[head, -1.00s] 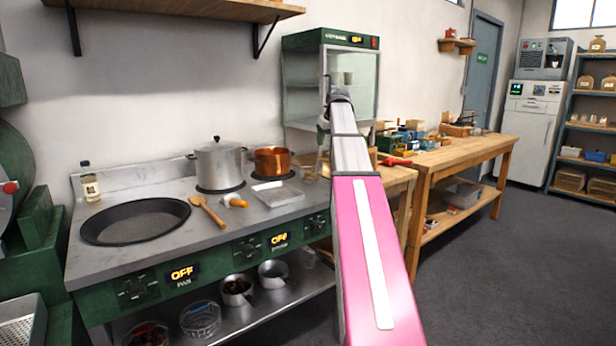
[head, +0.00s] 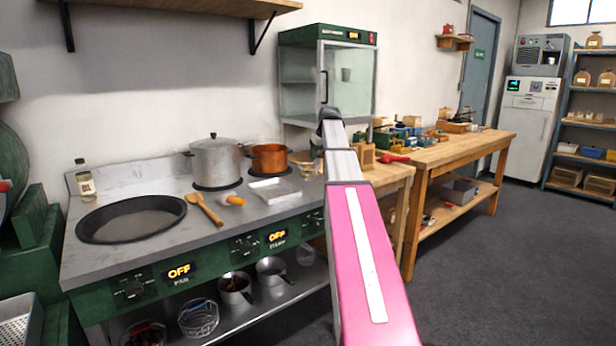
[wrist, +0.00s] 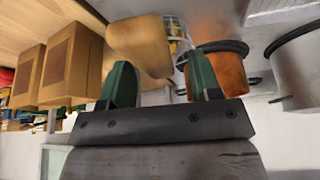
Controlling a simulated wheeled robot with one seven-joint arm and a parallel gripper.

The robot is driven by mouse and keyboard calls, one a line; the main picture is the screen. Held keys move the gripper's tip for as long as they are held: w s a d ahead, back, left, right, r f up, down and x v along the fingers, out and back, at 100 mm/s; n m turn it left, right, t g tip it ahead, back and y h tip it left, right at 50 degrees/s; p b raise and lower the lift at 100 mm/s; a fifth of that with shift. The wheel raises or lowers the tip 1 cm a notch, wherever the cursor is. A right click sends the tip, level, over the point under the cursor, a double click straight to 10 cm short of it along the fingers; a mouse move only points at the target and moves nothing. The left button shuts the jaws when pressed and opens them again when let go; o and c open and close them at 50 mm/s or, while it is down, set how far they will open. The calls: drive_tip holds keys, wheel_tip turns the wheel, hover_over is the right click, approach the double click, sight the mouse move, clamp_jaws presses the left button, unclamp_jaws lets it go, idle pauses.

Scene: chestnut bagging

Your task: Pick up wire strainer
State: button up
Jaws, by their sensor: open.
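A round wire basket (head: 198,318), which may be the wire strainer, sits on the shelf under the stove. In the wrist view, a wire-like object (wrist: 178,40) shows partly behind a tan block (wrist: 140,45); I cannot tell whether it is the strainer. My gripper (wrist: 163,85) has its two green fingers apart, with nothing clearly held between them. The tan block and a copper pot (wrist: 218,68) appear beyond the fingertips. In the head view my arm hides the fingers, which are near the glass cabinet and the right end of the stove.
A glass-fronted cabinet (head: 328,75) stands behind. A wooden workbench (head: 450,155) with several items is to the right.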

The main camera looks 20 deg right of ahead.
drive_tip(key=shift+w+f, duration=0.2)
drive_tip(key=shift+f, duration=0.35)
clamp_jaws()
drive_tip(key=shift+r, duration=0.15)
